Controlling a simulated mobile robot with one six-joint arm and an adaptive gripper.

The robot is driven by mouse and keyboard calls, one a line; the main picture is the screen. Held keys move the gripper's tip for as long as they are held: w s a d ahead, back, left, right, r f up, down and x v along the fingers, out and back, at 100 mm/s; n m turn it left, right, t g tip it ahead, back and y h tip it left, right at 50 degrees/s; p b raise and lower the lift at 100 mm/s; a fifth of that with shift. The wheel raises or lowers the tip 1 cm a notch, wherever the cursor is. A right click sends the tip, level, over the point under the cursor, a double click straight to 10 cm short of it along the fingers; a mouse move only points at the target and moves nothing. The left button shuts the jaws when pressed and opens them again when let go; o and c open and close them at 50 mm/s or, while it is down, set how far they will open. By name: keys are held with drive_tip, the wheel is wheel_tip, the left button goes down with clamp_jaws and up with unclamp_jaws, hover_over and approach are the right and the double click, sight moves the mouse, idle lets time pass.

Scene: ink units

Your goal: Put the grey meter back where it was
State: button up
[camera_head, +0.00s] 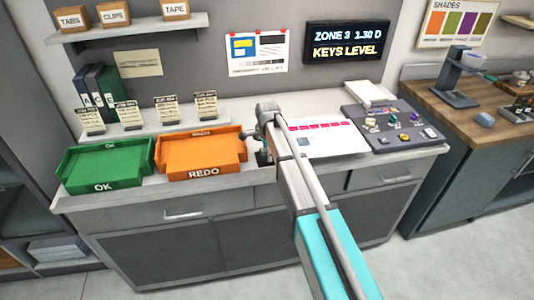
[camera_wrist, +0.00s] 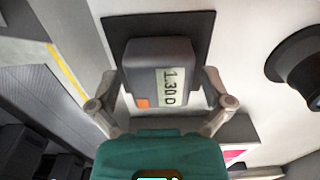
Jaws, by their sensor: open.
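The grey meter (camera_wrist: 158,65) shows in the wrist view, with a display reading "1.30 D" and an orange button. It rests on or just over a dark square pad (camera_wrist: 200,32); I cannot tell whether it touches. My gripper (camera_wrist: 159,82) is open, with one finger on each side of the meter's near end. In the head view my gripper (camera_head: 263,150) is low over the counter, just right of the orange REDO tray (camera_head: 203,173). The meter cannot be made out there behind my arm.
A green OK tray (camera_head: 105,183) stands left of the orange one. A printed sheet (camera_head: 325,140) and a control panel (camera_head: 392,128) lie to the right. A wall display (camera_head: 347,41) reads "ZONE 3 1.30 D KEYS LEVEL". A black round object (camera_wrist: 302,65) stands right of the pad.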

drive_tip(key=shift+r, duration=0.2)
wheel_tip(320, 180, up, 12)
drive_tip(key=p, duration=1.2)
idle(0.9)
drive_tip(key=s+d+n, duration=1.4)
drive_tip(key=s+d, duration=0.9)
drive_tip(key=s, duration=0.2)
drive_tip(key=shift+s+n, duration=0.4)
drive_tip(key=shift+a, duration=0.15)
